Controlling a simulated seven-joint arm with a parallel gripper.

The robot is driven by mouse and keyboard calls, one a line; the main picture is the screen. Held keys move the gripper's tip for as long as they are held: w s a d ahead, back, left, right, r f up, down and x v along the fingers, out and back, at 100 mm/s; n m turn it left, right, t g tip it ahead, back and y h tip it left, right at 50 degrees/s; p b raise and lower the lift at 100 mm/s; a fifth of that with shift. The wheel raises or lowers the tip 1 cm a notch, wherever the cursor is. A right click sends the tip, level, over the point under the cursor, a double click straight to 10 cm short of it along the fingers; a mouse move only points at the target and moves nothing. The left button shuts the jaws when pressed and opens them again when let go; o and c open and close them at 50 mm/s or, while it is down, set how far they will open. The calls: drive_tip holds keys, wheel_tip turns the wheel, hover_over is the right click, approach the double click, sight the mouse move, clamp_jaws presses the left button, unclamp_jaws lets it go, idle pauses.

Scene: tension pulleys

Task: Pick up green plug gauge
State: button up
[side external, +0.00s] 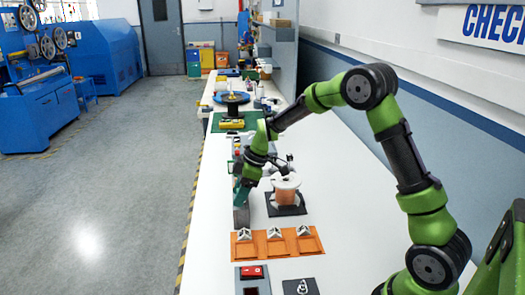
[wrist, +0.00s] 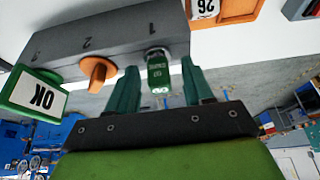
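The green plug gauge (wrist: 158,72) stands out of a long grey block (wrist: 125,38) in the wrist view. My gripper (wrist: 162,92) is open, with one teal finger on each side of the green gauge. Gaps show between the gauge and both fingers, so it is not clasped. In the side view my gripper (side external: 240,192) is low over the grey block (side external: 241,218). The gauge cannot be made out there.
A copper spool (side external: 286,192) stands close by on the right. An orange tray (side external: 250,249) with white pieces lies nearer the camera. The white bench is clear at right.

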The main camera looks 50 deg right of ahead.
drive_tip(key=c, duration=0.9)
drive_tip(key=shift+o, duration=0.2)
drive_tip(key=shift+r, duration=0.15)
drive_tip(key=shift+r, duration=0.55)
wheel_tip(320, 180, up, 2)
drive_tip(key=shift+r, duration=0.15)
drive_tip(key=s+a+r, duration=0.1)
drive_tip(key=s, duration=1.5)
drive_tip(key=shift+r, duration=0.2)
